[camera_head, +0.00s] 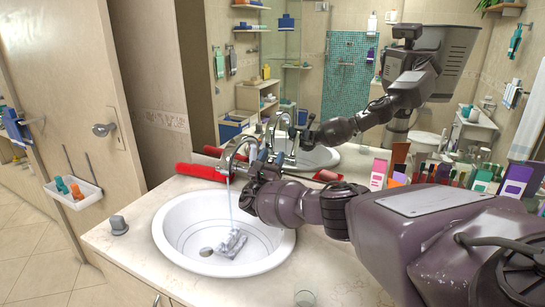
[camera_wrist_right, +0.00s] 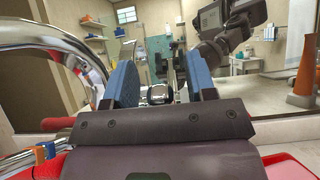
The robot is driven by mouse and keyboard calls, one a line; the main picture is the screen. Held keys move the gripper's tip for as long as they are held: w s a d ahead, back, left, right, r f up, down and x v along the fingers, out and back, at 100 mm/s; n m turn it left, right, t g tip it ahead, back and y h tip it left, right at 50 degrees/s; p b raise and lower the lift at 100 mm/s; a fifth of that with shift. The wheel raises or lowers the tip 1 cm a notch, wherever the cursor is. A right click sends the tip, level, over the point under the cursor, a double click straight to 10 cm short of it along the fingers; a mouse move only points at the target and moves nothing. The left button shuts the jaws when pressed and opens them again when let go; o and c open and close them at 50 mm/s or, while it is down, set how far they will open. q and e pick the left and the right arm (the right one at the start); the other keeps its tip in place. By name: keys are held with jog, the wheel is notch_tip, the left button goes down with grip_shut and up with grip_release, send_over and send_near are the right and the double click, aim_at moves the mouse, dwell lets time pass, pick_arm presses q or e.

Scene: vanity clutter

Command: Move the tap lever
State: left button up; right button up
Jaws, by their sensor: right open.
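The chrome tap (camera_head: 238,148) arches over the white sink (camera_head: 172,232), and a thin stream of water falls from it. My right gripper (camera_head: 262,163) is behind and to the right of the spout, at the tap's body. In the right wrist view the gripper (camera_wrist_right: 160,88) is open, with blue pads on both sides. A chrome knob-like part (camera_wrist_right: 157,94), which looks like the tap lever, shows between the pads; I cannot tell if either pad touches it. The curved spout also shows in the right wrist view (camera_wrist_right: 60,42). My left gripper is not in view.
A red roll-like object (camera_head: 200,171) lies behind the sink. Several cosmetic boxes (camera_head: 398,176) crowd the counter (camera_head: 130,240) at right. The mirror behind reflects my arm. A grey crumpled shape (camera_head: 231,243) lies in the basin.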

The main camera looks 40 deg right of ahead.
jog(key=v, duration=1)
jog(key=shift+a+f, duration=0.25)
